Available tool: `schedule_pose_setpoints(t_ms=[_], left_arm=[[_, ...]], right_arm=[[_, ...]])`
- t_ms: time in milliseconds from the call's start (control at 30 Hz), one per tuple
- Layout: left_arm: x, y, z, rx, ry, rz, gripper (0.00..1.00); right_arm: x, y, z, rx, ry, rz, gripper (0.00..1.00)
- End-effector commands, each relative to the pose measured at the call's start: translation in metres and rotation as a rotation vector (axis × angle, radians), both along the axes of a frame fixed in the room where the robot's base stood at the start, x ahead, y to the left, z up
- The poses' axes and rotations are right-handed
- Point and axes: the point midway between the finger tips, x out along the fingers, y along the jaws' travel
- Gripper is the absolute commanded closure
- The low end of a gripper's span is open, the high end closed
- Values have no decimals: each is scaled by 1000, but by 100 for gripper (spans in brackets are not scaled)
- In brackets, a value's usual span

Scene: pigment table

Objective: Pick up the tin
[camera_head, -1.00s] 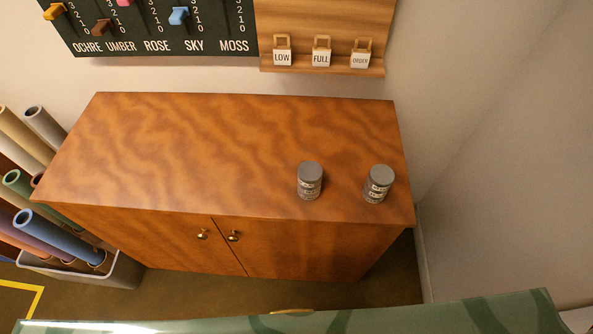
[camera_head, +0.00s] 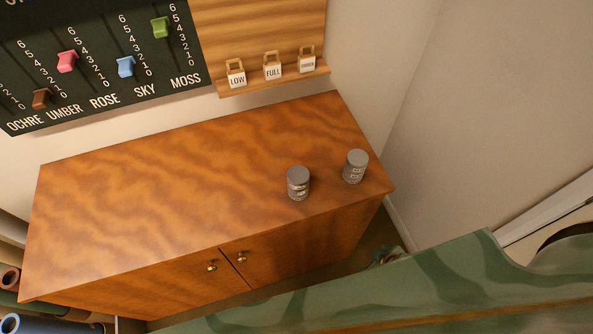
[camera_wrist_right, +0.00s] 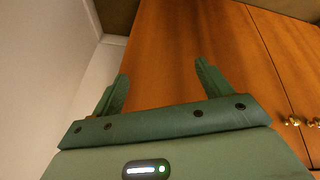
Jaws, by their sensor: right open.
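Two grey tins with pale labels stand upright on the right part of the wooden cabinet top, in the head view. The left tin (camera_head: 298,184) is nearer the front edge. The right tin (camera_head: 355,167) stands close to the cabinet's right end, apart from the other. My right gripper (camera_wrist_right: 163,84) is open and empty in the right wrist view, its two green fingers in front of the cabinet's door side. A small part of my right gripper (camera_head: 385,256) shows in the head view, below and right of the cabinet's front right corner. No tin shows in the right wrist view. My left gripper is not in view.
The wooden cabinet (camera_head: 150,210) has a wide bare top left of the tins and brass knobs (camera_head: 241,258) on its doors. A pale wall (camera_head: 480,120) rises on the right. A slider board (camera_head: 100,60) and a tag shelf (camera_head: 275,80) hang behind. Rolls (camera_head: 40,322) stand at lower left.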

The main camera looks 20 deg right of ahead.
Motion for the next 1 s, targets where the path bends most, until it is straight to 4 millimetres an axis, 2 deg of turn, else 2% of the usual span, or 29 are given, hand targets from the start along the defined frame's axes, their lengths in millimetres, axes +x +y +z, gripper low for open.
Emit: schedule_pose_setpoints(t_ms=[33, 167, 267, 300, 400, 500, 533, 600, 700, 767, 1000], left_arm=[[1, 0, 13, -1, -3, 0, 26], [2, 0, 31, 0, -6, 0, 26], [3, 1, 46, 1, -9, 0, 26], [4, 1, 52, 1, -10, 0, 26], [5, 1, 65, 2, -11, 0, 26], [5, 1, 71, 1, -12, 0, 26], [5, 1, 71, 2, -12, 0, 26], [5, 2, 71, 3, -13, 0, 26], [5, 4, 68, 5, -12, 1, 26], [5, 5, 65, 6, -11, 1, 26], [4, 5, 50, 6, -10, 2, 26]], right_arm=[[19, 1, 28, 7, -38, 12, 22], [63, 15, 91, 41, -125, 38, 22], [94, 35, 152, 86, -193, 64, 22], [104, 46, 179, 111, -218, 76, 22], [119, 77, 247, 184, -268, 101, 22], [120, 103, 295, 251, -285, 107, 22], [119, 108, 304, 267, -285, 106, 22], [117, 117, 318, 292, -280, 97, 22], [120, 123, 319, 309, -273, 85, 22], [126, 127, 312, 312, -274, 83, 22], [165, 144, 268, 310, -275, 83, 22]])
